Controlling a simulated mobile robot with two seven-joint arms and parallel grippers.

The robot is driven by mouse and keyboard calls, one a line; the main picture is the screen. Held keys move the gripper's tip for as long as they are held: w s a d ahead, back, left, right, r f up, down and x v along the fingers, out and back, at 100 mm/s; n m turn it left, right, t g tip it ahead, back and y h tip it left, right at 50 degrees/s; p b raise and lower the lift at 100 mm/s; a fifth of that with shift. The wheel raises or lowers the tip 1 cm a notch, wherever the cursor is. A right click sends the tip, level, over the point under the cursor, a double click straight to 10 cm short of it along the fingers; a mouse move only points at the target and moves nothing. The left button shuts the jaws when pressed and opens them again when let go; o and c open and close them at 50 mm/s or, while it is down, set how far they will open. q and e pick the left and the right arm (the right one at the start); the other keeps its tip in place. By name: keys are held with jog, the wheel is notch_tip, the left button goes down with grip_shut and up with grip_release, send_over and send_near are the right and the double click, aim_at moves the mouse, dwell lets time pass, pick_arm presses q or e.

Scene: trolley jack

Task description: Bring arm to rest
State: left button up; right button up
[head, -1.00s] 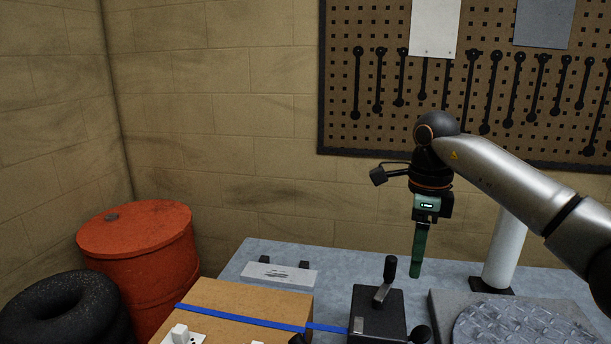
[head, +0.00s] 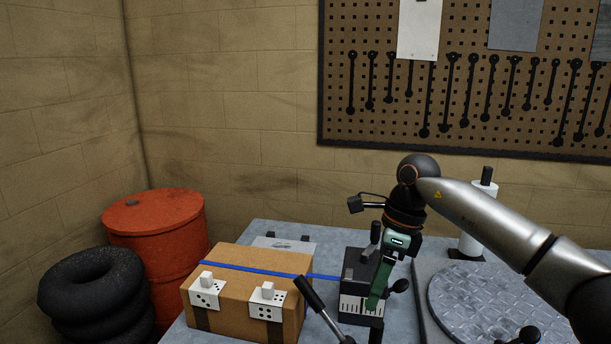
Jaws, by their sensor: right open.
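My right arm (head: 480,218) reaches in from the right over the workbench. My right gripper (head: 376,300) points downward with its green fingers in front of the black box with a lever and a striped white label (head: 355,305). The fingers look edge-on, and nothing shows held between them. They cover part of the black box; I cannot tell whether they touch it. My left gripper is out of view.
A cardboard-brown box (head: 232,309) with a blue strap stands left of the black box. A black-gripped lever (head: 312,293) rises in front. A round tread plate (head: 490,305) lies right, with a white roll (head: 477,225) behind. A red drum (head: 155,240) and tyres (head: 90,290) stand left.

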jog(key=s+a+f+m+y, duration=0.2)
jog(key=s+a+m+y, duration=0.15)
jog(key=a+y, duration=0.3)
jog(key=s+a+f+m+t+y, duration=0.1)
jog(key=s+a+m+y, duration=0.3)
jog(key=a, duration=0.4)
jog(key=s+a+f+m+y, duration=0.2)
jog(key=a+m+y, duration=0.1)
jog(key=a+y, duration=0.35)
jog(key=w+d+f+m+t+h, duration=0.1)
jog(key=d+f+m+t+h, duration=0.55)
jog(key=m, duration=0.65)
jog(key=d+f+m+t+h, duration=0.4)
jog(key=d+f+m+t, duration=0.4)
jog(key=m, duration=0.6)
jog(key=s+d+f+m+g+h, duration=0.2)
jog(key=s+d+f+m, duration=0.3)
jog(key=s+f, duration=0.3)
jog(key=s+d+f+m+g+h, duration=0.3)
jog(key=s+d+f+m+h, duration=0.2)
jog(key=s+f, duration=0.3)
jog(key=shift+s+d+f+m+p, duration=0.35)
jog(key=shift+s+d, duration=0.1)
jog(key=shift+s, duration=0.55)
